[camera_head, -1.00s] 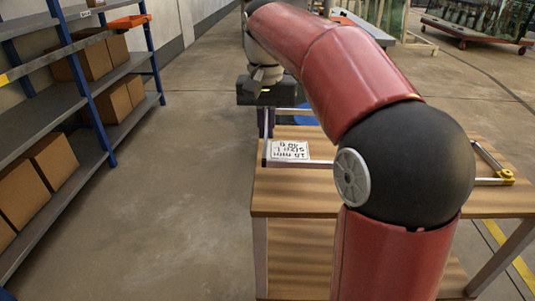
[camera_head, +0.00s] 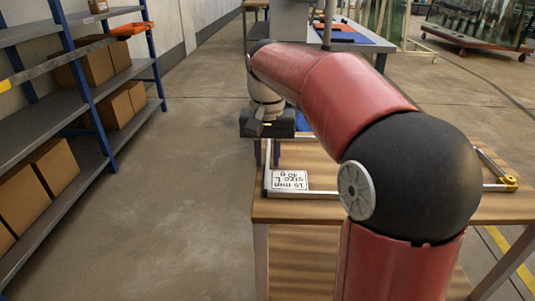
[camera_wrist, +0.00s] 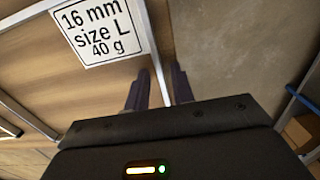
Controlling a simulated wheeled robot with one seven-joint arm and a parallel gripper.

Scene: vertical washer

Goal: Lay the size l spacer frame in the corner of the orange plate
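The size L spacer frame is a thin silver bar frame with a white label (camera_head: 289,181) at its near left corner; its left bar (camera_head: 267,179) runs along the left side of the wooden table. In the wrist view the label (camera_wrist: 98,30) reads "16 mm size L 40 g". My gripper (camera_head: 267,142) is over the left bar. My arm hides much of the frame. An orange flat piece (camera_head: 338,27), perhaps the orange plate, lies on a table farther back.
A blue patch (camera_head: 304,121) shows behind my gripper. A shelf rack (camera_head: 88,90) with boxes stands left. The floor (camera_head: 180,180) between is clear.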

